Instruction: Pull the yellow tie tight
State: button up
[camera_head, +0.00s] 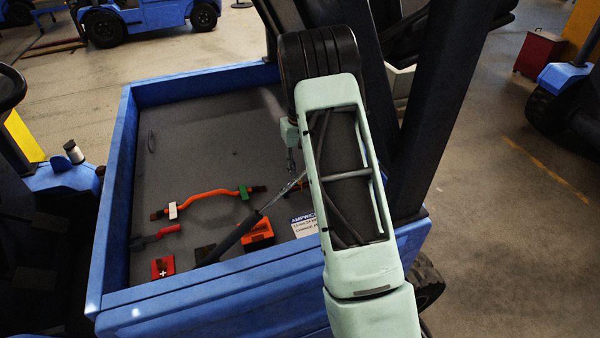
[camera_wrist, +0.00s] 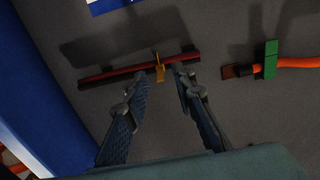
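In the wrist view a small yellow tie (camera_wrist: 159,68) sits around a thin dark-and-red bar or bundle (camera_wrist: 120,72) lying on the grey floor of the bed. One end of the tie points down toward my gripper. My gripper (camera_wrist: 160,73) is open, with one finger on each side of the tie in the picture. Nothing shows between the fingers except the tie and bar beyond them; I cannot tell how far away they are. In the head view my arm covers the gripper area, and the tie cannot be seen.
A blue wall (camera_wrist: 45,90) stands close on the left in the wrist view.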

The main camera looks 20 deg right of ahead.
jog(key=shift+f, duration=0.9)
jog(key=shift+c, duration=0.3)
grip_shut()
jog(key=shift+r+p, duration=0.3)
jog(key=shift+r, duration=1)
jog(key=shift+o, duration=0.3)
grip_release()
